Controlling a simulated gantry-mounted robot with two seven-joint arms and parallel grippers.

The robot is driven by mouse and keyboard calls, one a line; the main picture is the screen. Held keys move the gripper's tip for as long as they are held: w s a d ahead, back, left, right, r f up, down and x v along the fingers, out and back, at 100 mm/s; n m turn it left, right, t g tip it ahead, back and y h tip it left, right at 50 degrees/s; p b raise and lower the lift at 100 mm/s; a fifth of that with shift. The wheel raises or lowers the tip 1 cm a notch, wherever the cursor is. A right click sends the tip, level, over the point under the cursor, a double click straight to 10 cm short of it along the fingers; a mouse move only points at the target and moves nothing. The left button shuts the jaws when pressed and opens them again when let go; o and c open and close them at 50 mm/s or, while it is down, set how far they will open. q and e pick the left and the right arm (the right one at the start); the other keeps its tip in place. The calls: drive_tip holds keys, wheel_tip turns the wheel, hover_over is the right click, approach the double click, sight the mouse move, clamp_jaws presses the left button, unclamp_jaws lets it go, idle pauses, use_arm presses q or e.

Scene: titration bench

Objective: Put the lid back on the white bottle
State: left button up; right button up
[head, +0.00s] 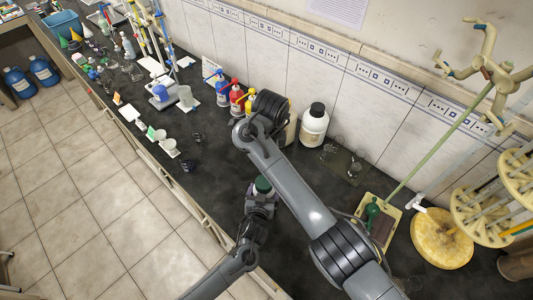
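A large white bottle (314,129) with a black lid (318,109) on top stands upright near the tiled wall, right of my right arm. A small green-topped thing with a pale rim (263,186) sits at the tip of my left gripper (262,195), over the front part of the dark bench. I cannot tell whether it is a loose lid or a small capped bottle, or whether the fingers are closed on it. My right arm crosses the middle of the view and ends in a black ribbed joint left of the white bottle. My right gripper's fingers do not show.
Red and yellow bottles (236,97) stand left of the white bottle. Glassware on a dark tray (345,163) lies to its right, with a stand and a yellow disc (441,239) farther right.

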use_arm(q)
drive_tip(key=o, duration=1.8)
drive_tip(key=p+v, duration=0.1)
drive_tip(key=v, duration=0.9)
drive_tip(key=shift+s+r, duration=0.25)
drive_tip(key=shift+s, duration=0.1)
